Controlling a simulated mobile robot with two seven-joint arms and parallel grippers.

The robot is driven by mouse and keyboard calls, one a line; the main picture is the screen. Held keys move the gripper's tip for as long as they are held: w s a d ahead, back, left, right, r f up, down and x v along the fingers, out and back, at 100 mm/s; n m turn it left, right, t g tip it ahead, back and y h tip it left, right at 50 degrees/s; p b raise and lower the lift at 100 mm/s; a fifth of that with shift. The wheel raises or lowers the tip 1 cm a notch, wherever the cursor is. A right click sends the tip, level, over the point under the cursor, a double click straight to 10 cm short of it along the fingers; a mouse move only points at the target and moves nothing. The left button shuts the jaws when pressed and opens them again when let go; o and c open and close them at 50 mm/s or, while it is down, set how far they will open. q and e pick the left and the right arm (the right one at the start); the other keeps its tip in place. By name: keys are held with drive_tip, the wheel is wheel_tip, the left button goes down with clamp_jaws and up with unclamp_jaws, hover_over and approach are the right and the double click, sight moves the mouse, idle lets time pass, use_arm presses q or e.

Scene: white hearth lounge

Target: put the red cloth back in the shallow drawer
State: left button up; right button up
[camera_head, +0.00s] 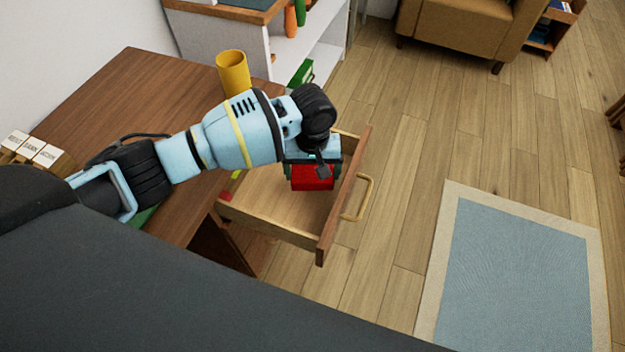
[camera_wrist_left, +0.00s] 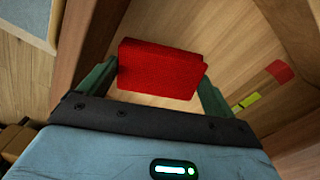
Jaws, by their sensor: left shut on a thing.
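The red cloth (camera_head: 312,178) looks like a folded red block and is held over the open shallow drawer (camera_head: 262,232). My left gripper (camera_head: 312,172) is shut on it, with a finger at each side. In the left wrist view the cloth (camera_wrist_left: 160,70) sits between the two green fingers of my left gripper (camera_wrist_left: 158,84), above the light wooden drawer floor (camera_wrist_left: 228,60). I cannot tell whether the cloth touches the drawer floor. The drawer is pulled out from the brown desk (camera_head: 120,95), with its handle (camera_head: 357,198) facing right. My right gripper is not in view.
A small red item (camera_wrist_left: 280,70) and a yellow-green item (camera_wrist_left: 246,102) lie in the drawer. A yellow cup (camera_head: 233,72) stands on the desk near its far edge. Labelled blocks (camera_head: 32,150) sit at the left. Open floor and a blue rug (camera_head: 520,270) lie right.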

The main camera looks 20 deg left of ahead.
sight(312, 181)
use_arm(q)
drive_tip(key=shift+f+b, duration=0.5)
drive_tip(key=shift+f, duration=1.7)
drive_tip(key=shift+f, duration=0.15)
drive_tip(key=o, duration=0.6)
wheel_tip(312, 181, up, 12)
drive_tip(key=shift+w+r+p, duration=0.1)
drive_tip(key=shift+r+p, duration=0.05)
drive_tip(key=shift+p, duration=1.05)
